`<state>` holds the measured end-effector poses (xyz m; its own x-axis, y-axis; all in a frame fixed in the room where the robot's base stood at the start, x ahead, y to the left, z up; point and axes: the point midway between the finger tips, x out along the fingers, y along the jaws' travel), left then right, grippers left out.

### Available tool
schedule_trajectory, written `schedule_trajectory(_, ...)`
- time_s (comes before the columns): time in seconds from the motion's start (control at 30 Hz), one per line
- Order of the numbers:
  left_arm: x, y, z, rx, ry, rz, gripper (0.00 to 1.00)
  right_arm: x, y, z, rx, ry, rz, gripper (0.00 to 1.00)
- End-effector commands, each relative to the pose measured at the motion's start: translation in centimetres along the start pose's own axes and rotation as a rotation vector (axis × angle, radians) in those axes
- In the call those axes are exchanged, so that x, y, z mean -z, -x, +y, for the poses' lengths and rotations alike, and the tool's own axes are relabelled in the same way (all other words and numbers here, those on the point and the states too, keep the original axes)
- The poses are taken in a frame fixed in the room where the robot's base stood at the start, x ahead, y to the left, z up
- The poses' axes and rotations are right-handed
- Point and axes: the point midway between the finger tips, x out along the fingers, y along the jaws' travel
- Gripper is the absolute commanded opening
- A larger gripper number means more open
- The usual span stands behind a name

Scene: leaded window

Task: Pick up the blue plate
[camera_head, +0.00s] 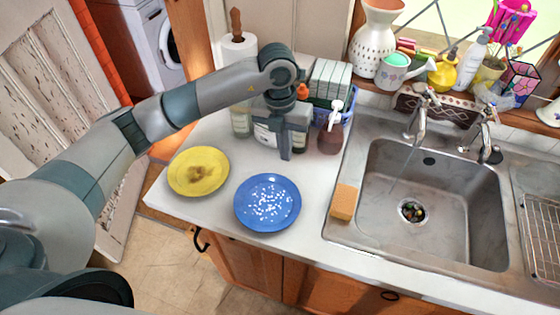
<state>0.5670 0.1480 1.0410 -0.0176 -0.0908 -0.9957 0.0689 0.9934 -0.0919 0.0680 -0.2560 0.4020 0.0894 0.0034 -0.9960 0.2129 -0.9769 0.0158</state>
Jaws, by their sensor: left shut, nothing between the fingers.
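The blue plate (267,203) lies flat on the white counter near its front edge, with small white specks across its middle. My left gripper (286,155) is shut and empty. It points down just behind the blue plate, over the counter in the picture, and seems apart from the plate. Its arm comes in from the left and partly hides the bottles behind it. My right gripper is not in view.
A yellow plate (198,171) with a brown stain lies left of the blue plate. An orange sponge (344,202) sits at the sink's edge. The steel sink (430,190) is to the right. A brown soap bottle (331,135) and paper roll (237,50) stand behind.

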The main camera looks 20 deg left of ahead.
Motion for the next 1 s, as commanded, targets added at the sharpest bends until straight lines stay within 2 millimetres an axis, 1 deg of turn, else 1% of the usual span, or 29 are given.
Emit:
schedule_trajectory(0.03, -0.4, 0.4, 1.1, -0.041, 0.016, -0.007, 0.0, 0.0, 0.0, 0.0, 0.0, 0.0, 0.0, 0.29)
schedule_trajectory(0.1, -0.6, 0.7, 2.0, -0.078, 0.031, -0.011, 0.0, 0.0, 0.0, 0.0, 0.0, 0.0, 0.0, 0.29)
schedule_trajectory(0.17, -0.7, 0.9, 2.4, -0.093, 0.038, -0.013, 0.0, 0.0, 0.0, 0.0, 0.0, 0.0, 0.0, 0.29)
schedule_trajectory(0.57, -0.7, 0.7, 2.4, -0.093, 0.037, -0.011, 0.0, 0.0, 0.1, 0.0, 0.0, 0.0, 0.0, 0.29)
schedule_trajectory(0.77, -0.6, -0.5, 2.5, -0.093, 0.037, -0.007, 0.0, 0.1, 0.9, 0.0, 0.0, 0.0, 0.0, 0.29)
schedule_trajectory(0.87, -0.5, -1.7, 2.6, -0.093, 0.037, -0.006, 0.0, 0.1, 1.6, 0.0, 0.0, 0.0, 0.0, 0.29)
schedule_trajectory(1.0, -0.6, -3.7, 2.8, -0.092, 0.037, -0.006, 0.0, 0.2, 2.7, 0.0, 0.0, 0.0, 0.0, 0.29)
